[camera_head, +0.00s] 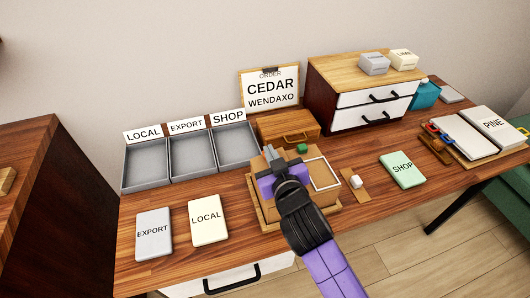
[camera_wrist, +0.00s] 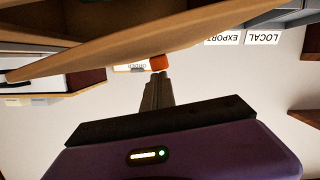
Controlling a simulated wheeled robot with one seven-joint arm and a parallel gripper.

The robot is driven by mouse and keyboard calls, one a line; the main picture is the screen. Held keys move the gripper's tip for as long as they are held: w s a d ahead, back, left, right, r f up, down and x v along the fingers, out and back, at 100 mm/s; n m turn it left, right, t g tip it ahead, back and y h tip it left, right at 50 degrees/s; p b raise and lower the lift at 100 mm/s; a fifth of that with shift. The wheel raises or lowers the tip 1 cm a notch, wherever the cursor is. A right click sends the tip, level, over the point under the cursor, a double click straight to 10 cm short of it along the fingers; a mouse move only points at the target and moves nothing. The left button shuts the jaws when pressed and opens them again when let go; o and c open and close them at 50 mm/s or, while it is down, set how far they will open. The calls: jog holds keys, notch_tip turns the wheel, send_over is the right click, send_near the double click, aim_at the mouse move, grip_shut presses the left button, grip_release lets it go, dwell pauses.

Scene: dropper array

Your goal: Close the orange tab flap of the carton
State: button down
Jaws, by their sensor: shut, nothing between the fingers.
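The carton (camera_head: 322,197) is a brown box on a wooden board near the front middle of the desk. The orange tab is hidden in the head view.
Behind the carton are a small wooden case (camera_head: 288,127) and the CEDAR WENDAXO sign (camera_head: 270,88). Grey trays (camera_head: 193,155) stand at the left, with EXPORT (camera_head: 154,234) and LOCAL (camera_head: 207,220) cards in front. A SHOP card (camera_head: 402,170) lies to the right.

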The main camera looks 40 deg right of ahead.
jog(key=shift+s+d+f+m, duration=0.1)
jog(key=shift+d+f+m, duration=0.15)
jog(key=shift+f+m, duration=0.05)
jog(key=shift+d+f, duration=0.2)
dwell(0.3)
